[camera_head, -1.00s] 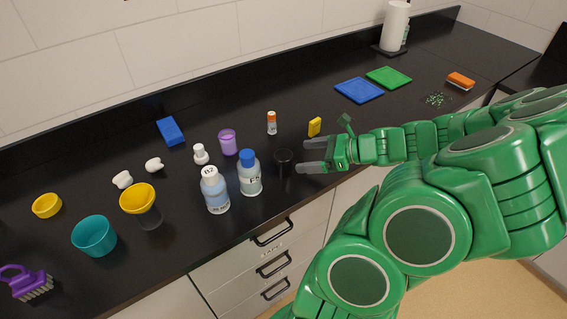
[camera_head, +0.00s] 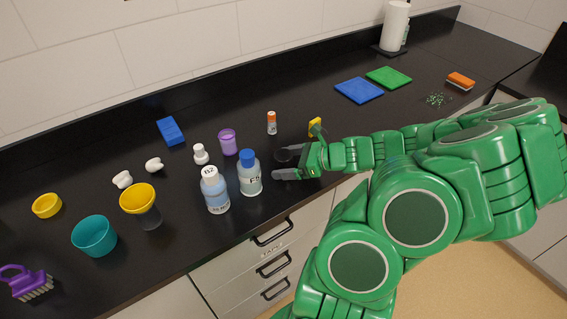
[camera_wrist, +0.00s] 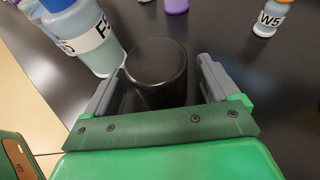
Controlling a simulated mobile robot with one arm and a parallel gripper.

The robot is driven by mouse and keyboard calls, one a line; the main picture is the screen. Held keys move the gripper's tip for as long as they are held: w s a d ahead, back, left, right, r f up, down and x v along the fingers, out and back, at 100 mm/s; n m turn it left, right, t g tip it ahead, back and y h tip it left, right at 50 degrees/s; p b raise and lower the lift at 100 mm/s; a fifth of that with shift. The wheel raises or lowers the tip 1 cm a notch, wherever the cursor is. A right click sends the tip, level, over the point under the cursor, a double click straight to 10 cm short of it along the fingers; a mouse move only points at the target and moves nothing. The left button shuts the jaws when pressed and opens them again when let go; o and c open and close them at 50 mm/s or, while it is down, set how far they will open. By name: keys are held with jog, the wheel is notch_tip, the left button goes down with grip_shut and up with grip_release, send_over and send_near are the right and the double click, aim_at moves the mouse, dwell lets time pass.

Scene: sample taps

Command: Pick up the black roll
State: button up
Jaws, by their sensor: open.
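The black roll (camera_wrist: 157,72) stands upright on the dark counter, between the two grey fingers of my gripper (camera_wrist: 157,90) in the wrist view. The fingers are open, one on each side of it, with a gap visible at the right; the left finger is nearer to it. In the head view my gripper (camera_head: 285,164) reaches in from the right around the black roll (camera_head: 282,155), which is hard to make out against the black counter and partly hidden by the fingers.
A blue-capped bottle (camera_head: 249,175) stands close left of my gripper, with a white-capped bottle (camera_head: 214,190) beyond it. Blue (camera_head: 359,90) and green (camera_head: 388,78) mats lie farther back.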

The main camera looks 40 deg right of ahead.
jog(key=shift+w+a+f, duration=0.2)
jog(key=shift+w+a, duration=0.05)
jog(key=shift+w, duration=0.05)
jog(key=shift+c, duration=0.3)
jog(key=c, duration=1.1)
jog(key=shift+o, duration=0.2)
jog(key=shift+r, duration=0.1)
